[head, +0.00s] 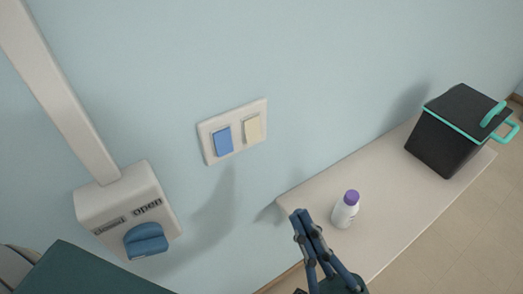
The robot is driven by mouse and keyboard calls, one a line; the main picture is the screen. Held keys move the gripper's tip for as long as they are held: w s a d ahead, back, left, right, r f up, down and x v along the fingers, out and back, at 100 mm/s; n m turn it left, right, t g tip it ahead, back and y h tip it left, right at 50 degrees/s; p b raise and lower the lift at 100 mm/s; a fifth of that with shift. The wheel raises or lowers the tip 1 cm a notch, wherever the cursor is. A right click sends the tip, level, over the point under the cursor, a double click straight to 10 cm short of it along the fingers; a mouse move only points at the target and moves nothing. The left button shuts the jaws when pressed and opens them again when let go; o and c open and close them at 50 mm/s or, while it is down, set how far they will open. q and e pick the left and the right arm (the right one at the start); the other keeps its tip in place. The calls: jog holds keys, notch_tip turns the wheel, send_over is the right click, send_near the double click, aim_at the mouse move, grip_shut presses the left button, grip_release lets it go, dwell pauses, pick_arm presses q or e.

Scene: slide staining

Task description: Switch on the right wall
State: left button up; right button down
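A white switch plate (204,135) is fixed to the light blue wall. It carries a blue rocker switch (223,141) on the left and a cream rocker switch (253,128) on the right. I cannot tell from here which way either rocker is pressed. My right gripper (302,214) comes up from the bottom, below and to the right of the plate and apart from it. Its dark blue fingers look closed together with nothing between them. My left gripper is not in view.
A white wall box (105,205) with a blue knob (146,240) and the words "closed" and "open" is at the left. A pale shelf (390,235) bears a white bottle with a purple cap (345,211) near my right gripper, and a black bin (445,140) farther right.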

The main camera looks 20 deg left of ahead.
aim_at(251, 130)
jog(key=p+x, duration=0.2)
jog(key=x, duration=0.2)
jog(key=a+f+p+x, duration=0.1)
jog(key=p+x, duration=0.1)
jog(key=x, duration=0.2)
jog(key=w+f+p+x, duration=0.1)
jog(key=p+x, duration=0.1)
jog(key=x, duration=0.3)
jog(key=shift+a+f+p, duration=0.15)
jog(key=shift+a+p, duration=0.05)
jog(key=shift+p, duration=0.1)
